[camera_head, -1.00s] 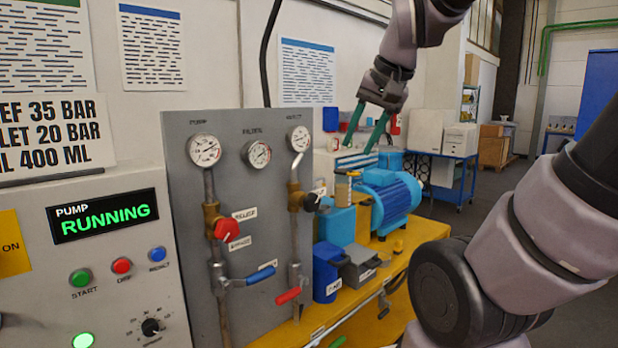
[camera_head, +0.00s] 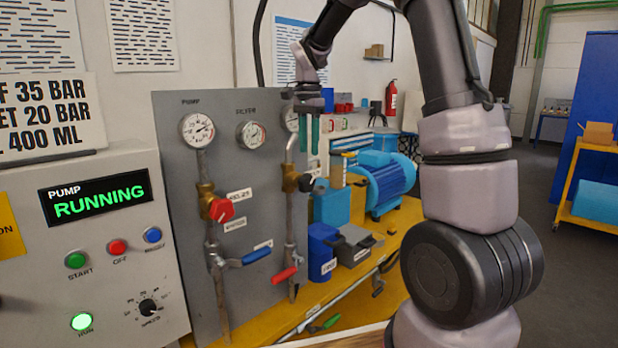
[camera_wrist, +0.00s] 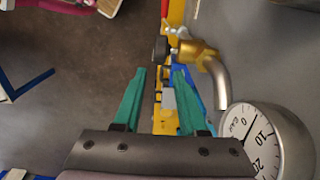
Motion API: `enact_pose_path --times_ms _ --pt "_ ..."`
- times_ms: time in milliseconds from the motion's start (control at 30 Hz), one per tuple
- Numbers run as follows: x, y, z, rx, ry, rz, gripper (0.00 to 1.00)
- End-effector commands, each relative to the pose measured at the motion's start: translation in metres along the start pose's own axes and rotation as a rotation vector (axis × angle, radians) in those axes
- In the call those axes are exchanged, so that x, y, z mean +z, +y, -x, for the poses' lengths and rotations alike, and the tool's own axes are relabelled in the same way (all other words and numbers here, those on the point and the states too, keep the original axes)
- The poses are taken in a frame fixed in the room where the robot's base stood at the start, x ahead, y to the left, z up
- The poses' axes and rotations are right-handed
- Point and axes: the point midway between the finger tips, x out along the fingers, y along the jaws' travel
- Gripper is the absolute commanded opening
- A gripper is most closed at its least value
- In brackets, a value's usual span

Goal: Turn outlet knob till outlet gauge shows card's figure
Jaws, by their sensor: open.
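The card (camera_head: 45,117) at upper left is partly cut off; it shows 35 BAR, "...LET 20 BAR" and 400 ML. The outlet gauge (camera_head: 290,121) is the rightmost on the grey panel, partly hidden by my gripper; it is large in the wrist view (camera_wrist: 268,142), its needle seemingly between 0 and 10. The black outlet knob (camera_head: 306,183) sits on a brass valve below it and shows in the wrist view (camera_wrist: 160,48) beyond my fingertips. My gripper (camera_head: 309,152) is open and empty, green fingers pointing down above the knob, apart from it.
The pump gauge (camera_head: 198,130) and filter gauge (camera_head: 251,134) are to the left. A red knob (camera_head: 221,210), blue lever (camera_head: 257,256) and red lever (camera_head: 285,274) stick out from the pipes. A blue motor (camera_head: 385,183) and blue container (camera_head: 322,250) stand on the yellow bench.

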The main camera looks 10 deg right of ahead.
Motion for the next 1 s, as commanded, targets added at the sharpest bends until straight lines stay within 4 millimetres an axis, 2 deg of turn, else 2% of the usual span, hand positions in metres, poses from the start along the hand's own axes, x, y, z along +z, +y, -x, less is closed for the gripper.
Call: enact_pose_path --times_ms 200,433,600,900,933,1000 --pt "0.001 0.001 -0.042 0.004 -0.003 0.001 0.41" --pt "0.000 0.001 -0.079 0.001 -0.001 0.002 0.41" --pt "0.000 0.001 -0.092 0.001 -0.001 0.002 0.41" --pt "0.000 0.001 -0.094 -0.001 0.000 0.002 0.41" --pt "0.000 0.001 -0.094 -0.001 0.000 0.002 0.34" --pt "0.000 0.001 -0.094 -0.001 0.000 0.002 0.07"
